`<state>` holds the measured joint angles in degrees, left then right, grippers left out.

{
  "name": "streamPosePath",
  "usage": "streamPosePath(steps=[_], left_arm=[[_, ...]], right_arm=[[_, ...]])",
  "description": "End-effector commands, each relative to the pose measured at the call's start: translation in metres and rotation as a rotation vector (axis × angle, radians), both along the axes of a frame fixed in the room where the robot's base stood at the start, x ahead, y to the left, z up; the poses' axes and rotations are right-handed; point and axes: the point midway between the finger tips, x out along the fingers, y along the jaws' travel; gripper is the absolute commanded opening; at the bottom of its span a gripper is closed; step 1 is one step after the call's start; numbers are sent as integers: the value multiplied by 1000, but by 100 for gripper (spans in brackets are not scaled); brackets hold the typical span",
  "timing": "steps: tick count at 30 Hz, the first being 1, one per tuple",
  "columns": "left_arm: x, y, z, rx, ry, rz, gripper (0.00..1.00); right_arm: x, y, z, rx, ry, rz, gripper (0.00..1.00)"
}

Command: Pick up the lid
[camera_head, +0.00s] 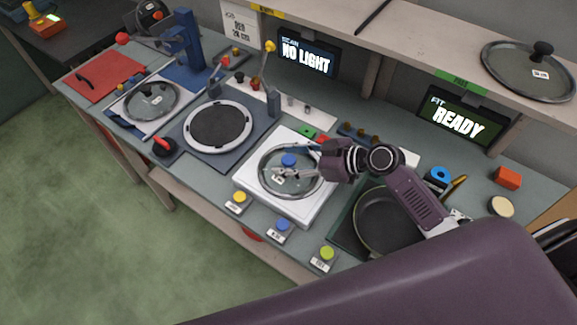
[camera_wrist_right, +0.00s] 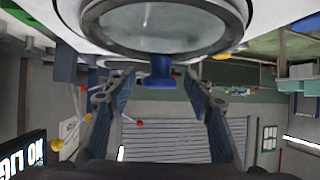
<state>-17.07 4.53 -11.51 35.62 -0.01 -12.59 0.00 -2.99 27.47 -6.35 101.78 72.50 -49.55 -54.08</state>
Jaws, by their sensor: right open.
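A glass lid (camera_head: 272,185) with a metal rim and a blue knob (camera_head: 289,160) lies on a white square stand in the middle of the bench. My right gripper (camera_head: 285,172) reaches over this lid from the right. In the right wrist view the lid (camera_wrist_right: 165,25) fills the top, and its blue knob (camera_wrist_right: 160,72) shows between the two open fingers (camera_wrist_right: 158,90). The fingers stand apart from the knob on both sides; contact is not visible. My left gripper is not in view.
Another glass lid (camera_head: 152,100) lies at the left, and a third lid (camera_head: 528,72) is on the upper shelf. A dark pan (camera_head: 385,222) sits right of the stand, under my arm. A round plate (camera_head: 218,125) is left. Coloured buttons (camera_head: 282,226) line the front edge.

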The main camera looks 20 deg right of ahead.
Motion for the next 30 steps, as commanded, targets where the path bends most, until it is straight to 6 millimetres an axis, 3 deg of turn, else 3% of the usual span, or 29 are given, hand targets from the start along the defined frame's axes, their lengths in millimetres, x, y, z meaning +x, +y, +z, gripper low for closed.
streamPosePath(steps=[4, 17, 30], left_arm=[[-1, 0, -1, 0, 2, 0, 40], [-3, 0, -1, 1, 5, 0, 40], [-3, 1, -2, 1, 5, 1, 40]], right_arm=[[0, 0, 0, 0, 0, 0, 46], [0, -1, 0, 0, 0, 0, 0], [1, -1, 9, -1, -5, 0, 0]])
